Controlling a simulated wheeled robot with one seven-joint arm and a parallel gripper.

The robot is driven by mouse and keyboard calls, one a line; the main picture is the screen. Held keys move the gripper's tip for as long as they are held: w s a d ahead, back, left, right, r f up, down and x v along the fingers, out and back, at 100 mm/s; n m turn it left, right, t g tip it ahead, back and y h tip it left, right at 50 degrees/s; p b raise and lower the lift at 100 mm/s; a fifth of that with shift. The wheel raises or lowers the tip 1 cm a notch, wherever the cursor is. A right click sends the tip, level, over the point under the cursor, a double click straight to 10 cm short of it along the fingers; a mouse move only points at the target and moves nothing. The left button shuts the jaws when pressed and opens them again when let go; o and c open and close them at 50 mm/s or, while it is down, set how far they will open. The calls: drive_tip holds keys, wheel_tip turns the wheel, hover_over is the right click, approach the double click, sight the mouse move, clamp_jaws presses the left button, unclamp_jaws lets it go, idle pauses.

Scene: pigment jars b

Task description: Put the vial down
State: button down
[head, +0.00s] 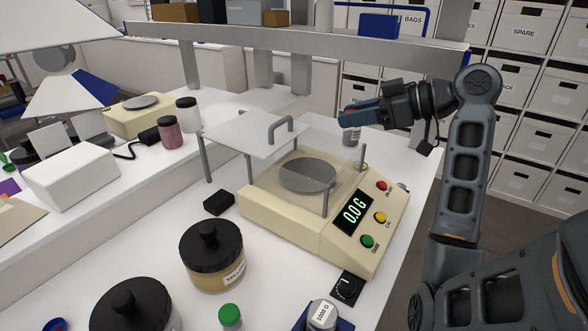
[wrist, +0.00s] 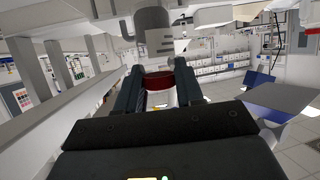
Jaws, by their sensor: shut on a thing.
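My gripper (head: 350,116) is at the back right of the bench, beyond the balance, with its fingers level and pointing left. It is shut on the vial, whose red cap (wrist: 158,82) shows between the two fingers (wrist: 160,90) in the wrist view. A pale part shows below the cap. In the head view the near finger hides most of the vial. A small grey body with a pale label (head: 351,138) shows just under the fingers; I cannot tell whether it is the held vial or whether it touches the bench.
Dark-lidded jars (head: 212,255) and a green-capped vial (head: 230,318) stand in front. A grey shelf rail (head: 300,38) runs behind.

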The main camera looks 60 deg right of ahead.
drive_tip(key=d+b, duration=0.3)
drive_tip(key=d, duration=0.4)
drive_tip(key=b, duration=0.7)
hover_over(307, 173)
drive_tip(key=shift+h, duration=0.3)
drive_tip(key=shift+d+f, duration=0.1)
drive_tip(key=shift+f, duration=5.3)
drive_tip(key=shift+f, duration=0.1)
drive_tip(key=shift+f, duration=0.15)
drive_tip(key=c, duration=0.7)
unclamp_jaws()
